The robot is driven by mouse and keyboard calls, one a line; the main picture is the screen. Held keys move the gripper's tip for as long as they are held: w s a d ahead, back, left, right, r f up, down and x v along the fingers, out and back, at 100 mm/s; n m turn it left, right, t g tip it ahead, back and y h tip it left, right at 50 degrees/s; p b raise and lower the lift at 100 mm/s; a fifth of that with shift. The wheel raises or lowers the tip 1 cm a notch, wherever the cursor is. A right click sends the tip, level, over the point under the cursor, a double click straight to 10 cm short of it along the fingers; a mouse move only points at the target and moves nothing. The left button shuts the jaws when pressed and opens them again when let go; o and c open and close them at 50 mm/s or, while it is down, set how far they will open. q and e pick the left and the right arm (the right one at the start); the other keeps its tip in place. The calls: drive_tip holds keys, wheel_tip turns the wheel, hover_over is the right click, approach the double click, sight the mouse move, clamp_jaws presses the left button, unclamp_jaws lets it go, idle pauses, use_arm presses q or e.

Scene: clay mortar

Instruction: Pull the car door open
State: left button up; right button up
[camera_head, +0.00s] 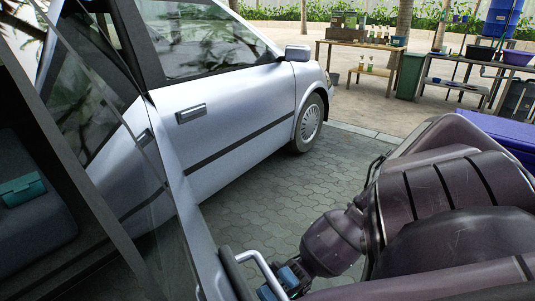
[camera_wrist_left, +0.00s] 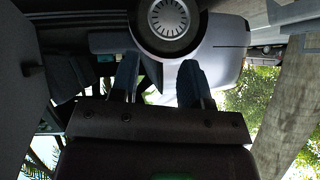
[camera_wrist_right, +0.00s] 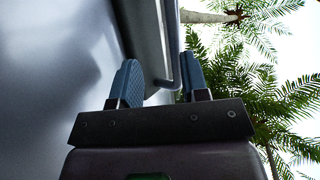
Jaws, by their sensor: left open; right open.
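A silver car (camera_head: 240,125) stands at the left of the head view. One of its doors (camera_head: 185,215) stands away from the body near me, with its glass and dark frame seen at a slant and the cabin visible behind it. A pale bar handle (camera_head: 256,262) is at the bottom, and the bar also shows in the right wrist view (camera_wrist_right: 174,70). My right gripper (camera_head: 285,281) is open at this handle, and the bar appears between its fingers (camera_wrist_right: 164,80); contact is unclear. My left gripper (camera_wrist_left: 158,80) is open with nothing between its fingers, outside the head view.
A teal box (camera_head: 22,189) lies on a dark seat inside the car. Another door handle (camera_head: 190,113) is on the car's side. Wooden tables (camera_head: 362,46) with small items and a green bin (camera_head: 410,76) stand farther back. Paved ground (camera_head: 270,195) beside the car is clear.

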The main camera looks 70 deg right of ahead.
use_arm(q)
drive_tip(key=shift+w+d+r, duration=0.1)
drive_tip(key=shift+w+r, duration=0.15)
drive_tip(key=shift+r, duration=0.05)
use_arm(e)
drive_tip(key=shift+s+d+f+g, duration=0.15)
drive_tip(key=shift+d+f+g, duration=0.15)
drive_tip(key=shift+d+f, duration=0.9)
use_arm(q)
drive_tip(key=shift+s+f, duration=0.1)
drive_tip(key=shift+f, duration=0.15)
use_arm(e)
drive_tip(key=shift+a, duration=0.1)
